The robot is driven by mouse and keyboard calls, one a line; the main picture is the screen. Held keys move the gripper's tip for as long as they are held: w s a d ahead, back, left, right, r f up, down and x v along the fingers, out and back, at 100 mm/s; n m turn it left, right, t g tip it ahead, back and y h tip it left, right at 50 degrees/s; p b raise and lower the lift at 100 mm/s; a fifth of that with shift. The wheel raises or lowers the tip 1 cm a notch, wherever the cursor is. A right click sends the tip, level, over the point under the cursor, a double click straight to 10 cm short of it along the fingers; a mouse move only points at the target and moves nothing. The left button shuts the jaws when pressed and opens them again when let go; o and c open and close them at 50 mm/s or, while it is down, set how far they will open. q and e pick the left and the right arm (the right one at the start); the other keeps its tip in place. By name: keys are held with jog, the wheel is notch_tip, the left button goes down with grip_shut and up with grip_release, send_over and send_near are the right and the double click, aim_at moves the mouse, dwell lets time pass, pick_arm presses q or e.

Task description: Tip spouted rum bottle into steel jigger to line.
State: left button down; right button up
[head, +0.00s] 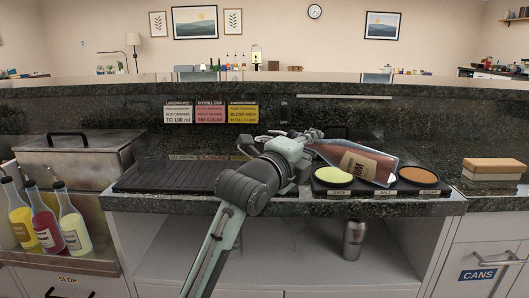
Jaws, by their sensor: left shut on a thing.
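My left gripper is shut on the bottle above the counter; the fingers are partly hidden. The spout cannot be made out clearly behind the gripper. I cannot pick out the steel jigger; the arm and gripper cover part of the counter. My right gripper is not in view.
A black tray with a yellow-green dish (333,178) and an orange dish (415,176) sits below the bottle. A dark ribbed mat (165,178) lies left. Syrup bottles (46,226) stand far left. A steel shaker (353,240) is on the shelf below.

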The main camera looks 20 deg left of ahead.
pick_arm(q)
jog(key=shift+r+p, duration=0.5)
jog(key=shift+p, duration=0.3)
jog(key=shift+n, duration=0.3)
jog(key=shift+r, duration=0.2)
dwell(1.1)
